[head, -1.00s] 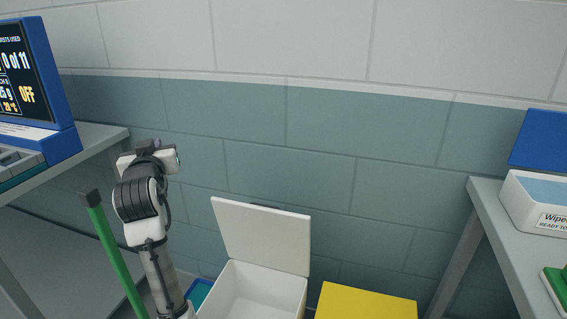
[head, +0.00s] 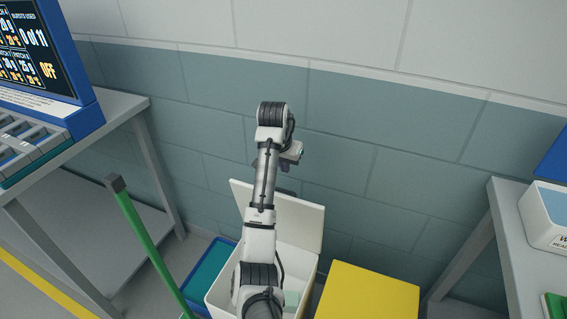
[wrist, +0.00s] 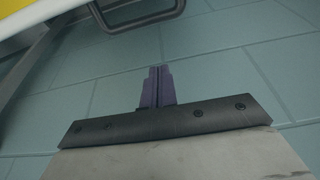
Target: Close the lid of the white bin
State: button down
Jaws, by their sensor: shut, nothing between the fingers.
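The white bin (head: 217,293) stands on the floor near the wall in the head view. Its lid (head: 305,224) is open, standing up and tilted back toward the wall. My arm crosses in front of the bin and hides part of its lid and inside.
A yellow box (head: 368,292) stands right of the bin and a blue-teal container (head: 210,264) left of it. A green pole (head: 150,245) rises at the left. Tables stand at left (head: 132,105) and right (head: 508,225). The block wall (head: 400,130) is close behind.

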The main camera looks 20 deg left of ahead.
jog(key=s+f, duration=0.1)
jog(key=f+p, duration=0.1)
jog(key=s+f+p, duration=0.1)
jog(key=f, duration=0.1)
jog(key=shift+s, duration=0.3)
jog(key=shift+s+a+f, duration=0.1)
dwell(0.4)
